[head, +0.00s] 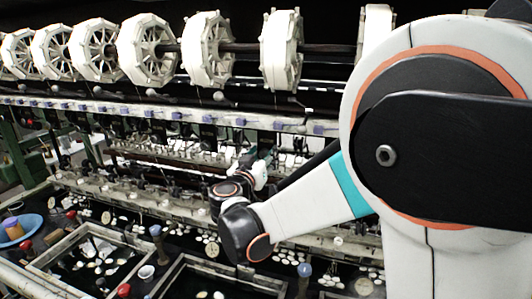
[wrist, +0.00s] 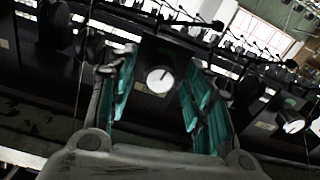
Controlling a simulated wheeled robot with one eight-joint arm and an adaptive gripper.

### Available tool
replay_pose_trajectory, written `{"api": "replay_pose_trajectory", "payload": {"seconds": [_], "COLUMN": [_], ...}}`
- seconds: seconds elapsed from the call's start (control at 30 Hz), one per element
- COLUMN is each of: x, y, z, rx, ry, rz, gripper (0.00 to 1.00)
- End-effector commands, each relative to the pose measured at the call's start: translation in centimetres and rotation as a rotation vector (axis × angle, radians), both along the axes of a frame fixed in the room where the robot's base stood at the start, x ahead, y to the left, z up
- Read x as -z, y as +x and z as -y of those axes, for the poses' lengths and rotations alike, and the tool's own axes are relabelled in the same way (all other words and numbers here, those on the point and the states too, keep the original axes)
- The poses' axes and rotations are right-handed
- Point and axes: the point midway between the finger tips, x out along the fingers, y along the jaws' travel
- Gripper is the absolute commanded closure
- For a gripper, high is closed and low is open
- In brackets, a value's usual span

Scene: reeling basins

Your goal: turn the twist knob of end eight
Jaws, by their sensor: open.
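In the wrist view a round white knob (wrist: 159,80) with a dark pointer mark sits on the face of a dark box. My gripper (wrist: 157,100) has its two teal-padded fingers spread apart, one on each side of the knob in the picture. No contact with the knob shows, and the distance to it is hard to judge. In the head view my gripper (head: 262,172) is partly visible at the machine, beyond my arm. The knob cannot be made out there. No label naming end eight is readable.
Another round white knob (wrist: 292,124) shows at the right in the wrist view. In the head view, white reels (head: 150,48) line the top, and basins (head: 92,262) with cocoons lie below. A blue bowl (head: 22,228) stands at the left. Thin threads and rails surround my gripper.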

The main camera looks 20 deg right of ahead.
Motion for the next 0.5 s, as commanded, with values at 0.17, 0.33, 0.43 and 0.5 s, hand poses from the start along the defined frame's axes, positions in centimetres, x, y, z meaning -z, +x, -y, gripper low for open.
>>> {"api": "replay_pose_trajectory", "payload": {"seconds": [0.17,0.33,0.43,0.5], "x": [0.01,0.01,0.01,0.00], "y": [0.00,0.01,0.01,0.01], "z": [-0.02,-0.02,-0.02,-0.02], "rx": [0.000,0.000,0.000,0.000], "ry": [0.000,0.000,0.000,0.000], "rz": [0.000,0.000,0.000,0.000], "gripper": [0.53,0.85,0.98,0.98]}}
